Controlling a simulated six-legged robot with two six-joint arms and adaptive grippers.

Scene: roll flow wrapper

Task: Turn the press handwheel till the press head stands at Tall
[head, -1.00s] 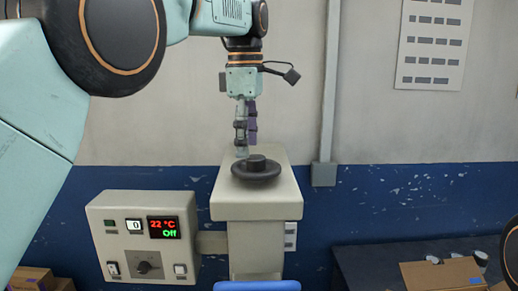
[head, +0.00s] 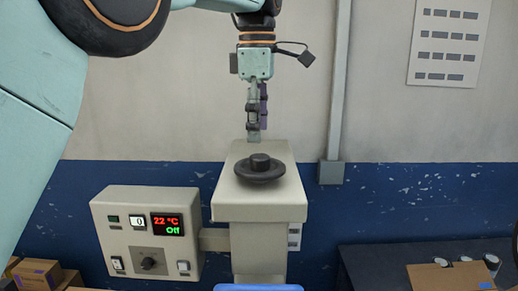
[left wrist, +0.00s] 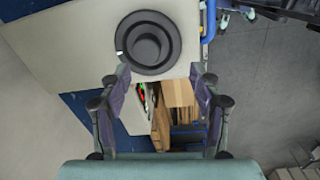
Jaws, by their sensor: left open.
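The black press handwheel (head: 260,168) lies flat on top of the beige press housing (head: 262,213) in the head view. It has a raised hub in its middle. In the left wrist view the handwheel (left wrist: 148,42) shows from above, with a small white mark at its left rim. My left gripper (head: 254,136) points down above and behind the handwheel, apart from it. In the left wrist view its fingers (left wrist: 157,75) are spread and empty, with the wheel beyond the fingertips. The press head and any Tall mark are not seen. My right gripper is not in view.
A control box (head: 148,237) with a display reading 22 °C and Off is beside the press. A grey pipe (head: 338,90) runs up the wall at right. A dark table (head: 385,258) with a cardboard box (head: 450,277) is at lower right. The air around the wheel is clear.

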